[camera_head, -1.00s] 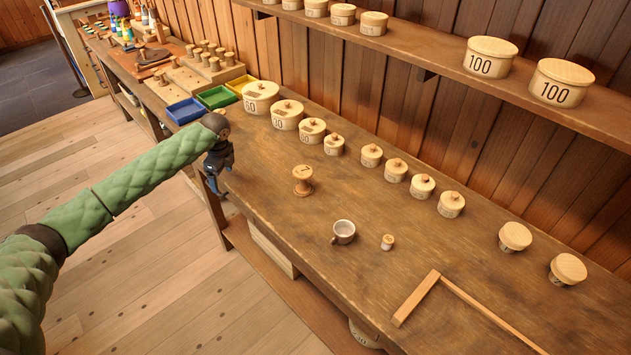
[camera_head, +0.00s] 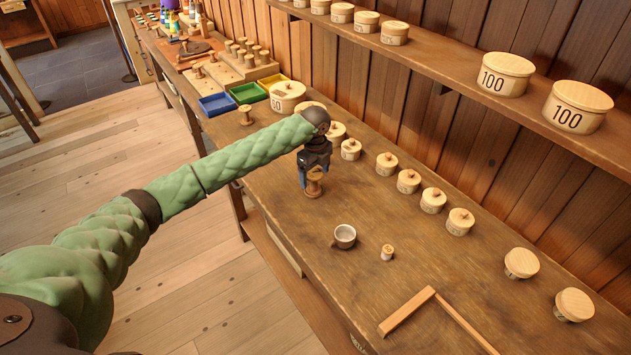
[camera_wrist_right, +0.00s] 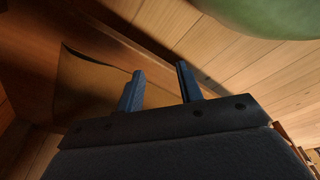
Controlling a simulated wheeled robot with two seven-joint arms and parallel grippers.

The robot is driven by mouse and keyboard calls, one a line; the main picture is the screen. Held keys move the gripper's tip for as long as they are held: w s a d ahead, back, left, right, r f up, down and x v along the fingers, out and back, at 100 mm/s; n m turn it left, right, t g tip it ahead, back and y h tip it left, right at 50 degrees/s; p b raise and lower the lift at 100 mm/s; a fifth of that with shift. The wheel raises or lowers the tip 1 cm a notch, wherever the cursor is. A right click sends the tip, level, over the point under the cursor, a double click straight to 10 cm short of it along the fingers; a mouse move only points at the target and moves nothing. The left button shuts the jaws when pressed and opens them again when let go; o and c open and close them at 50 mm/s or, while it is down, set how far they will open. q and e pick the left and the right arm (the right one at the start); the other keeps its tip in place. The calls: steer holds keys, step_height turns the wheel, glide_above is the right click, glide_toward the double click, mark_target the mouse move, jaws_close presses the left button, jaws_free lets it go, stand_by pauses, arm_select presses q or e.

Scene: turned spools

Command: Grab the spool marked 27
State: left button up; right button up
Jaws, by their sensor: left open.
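A wooden spool (camera_head: 314,186) stands upright on the workbench in the head view; I cannot read a number on it. My left gripper (camera_head: 311,176) points down right at this spool, with its jaws open. A blue finger shows at the spool's left side; the other finger is mostly hidden, and I cannot tell if they touch it. Another wooden spool (camera_head: 246,115) stands near the bench's front edge by the colored trays, with no readable mark. My right gripper (camera_wrist_right: 158,84) shows in the right wrist view, its blue fingers apart with nothing between them.
A mug (camera_head: 344,236) and a small pale-topped piece (camera_head: 387,253) stand right of the spool. Round lidded boxes (camera_head: 408,181) line the back. A wooden angle piece (camera_head: 408,311) lies in front. Blue (camera_head: 217,104), green and yellow trays sit farther left.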

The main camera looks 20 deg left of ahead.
mark_target(314, 184)
arm_select(q)
steer(key=f, duration=0.1)
steer(key=f+p, duration=0.2)
steer(key=shift+s+a+f, duration=0.1)
steer(key=shift+s, duration=0.2)
steer(key=shift+f, duration=0.7)
arm_select(e)
steer(key=s+d+f, duration=0.1)
steer(key=s+f, duration=0.1)
steer(key=s, duration=0.3)
steer(key=shift+s+d, duration=0.2)
steer(key=shift+s, duration=0.2)
arm_select(q)
steer(key=c, duration=1.1)
arm_select(e)
steer(key=shift+d, duration=0.1)
